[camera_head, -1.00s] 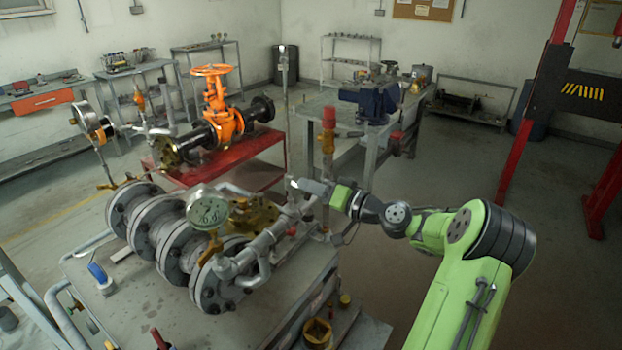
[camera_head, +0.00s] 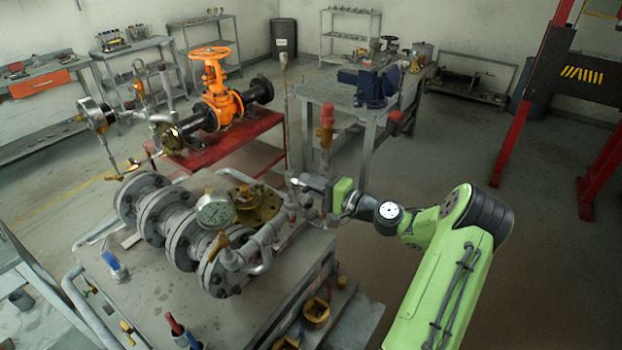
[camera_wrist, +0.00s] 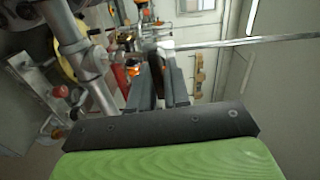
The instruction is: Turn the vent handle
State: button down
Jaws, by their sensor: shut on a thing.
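My gripper (camera_head: 301,182) is at the far right end of the flanged pipe assembly (camera_head: 176,228) in the head view. In the wrist view my gripper (camera_wrist: 160,58) has its two grey fingers close together, shut on a small grey metal piece between the tips. I take this piece to be the vent handle (camera_wrist: 166,45); the fingers hide most of it. A long thin metal rod (camera_wrist: 245,42) runs from near the fingertips to the right in the wrist view. In the head view a thin rod (camera_head: 287,120) stands upright, its foot beside my gripper.
A red-topped fitting (camera_head: 326,125) stands just behind my gripper. A pressure gauge (camera_head: 214,211) sits on the assembly. An orange gate valve (camera_head: 219,92) is on a red stand (camera_head: 215,158) behind. A bench with a blue vise (camera_head: 376,85) stands farther back.

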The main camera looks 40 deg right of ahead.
jog(key=shift+m, duration=0.4)
jog(key=c, duration=1.2)
grip_release()
jog(key=b+v, duration=0.1)
jog(key=v, duration=1.4)
jog(key=shift+s+d, duration=0.25)
jog(key=shift+s, duration=0.1)
